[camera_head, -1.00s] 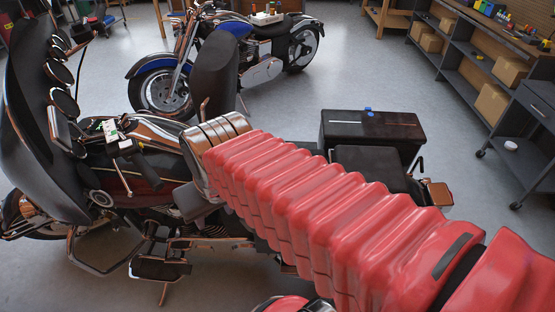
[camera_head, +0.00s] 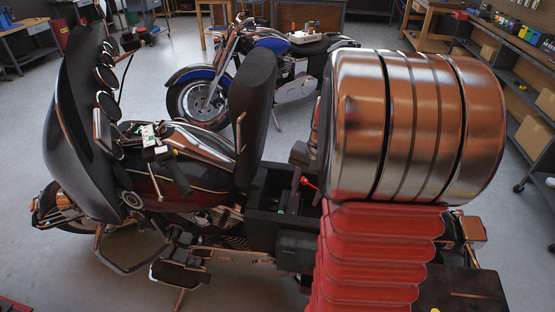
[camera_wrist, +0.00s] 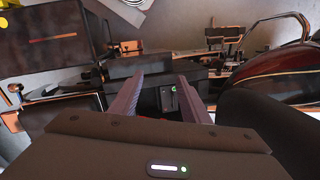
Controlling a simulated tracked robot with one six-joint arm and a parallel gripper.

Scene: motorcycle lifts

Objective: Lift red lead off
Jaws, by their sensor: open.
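A small red piece (camera_head: 309,184), apparently the red lead, shows beside the open bay behind the motorcycle's seat. In the wrist view only a sliver of red shows low between the fingers, mostly hidden by my gripper body. My gripper (camera_wrist: 161,76) is open, with its two fingers apart and nothing visibly held. In the head view, its dark finger end (camera_head: 300,156) hangs just above and beside the red piece. A dark battery bay (camera_head: 262,222) lies below, with a green-marked part (camera_wrist: 173,88) between the fingers in the wrist view. Whether the fingers touch the lead cannot be told.
The tall black seat back (camera_head: 252,118) stands close left of my gripper. A black top case (camera_wrist: 55,40) lies on the other side of the bay. A blue motorcycle (camera_head: 215,85) stands behind. Grey floor is open around the bikes.

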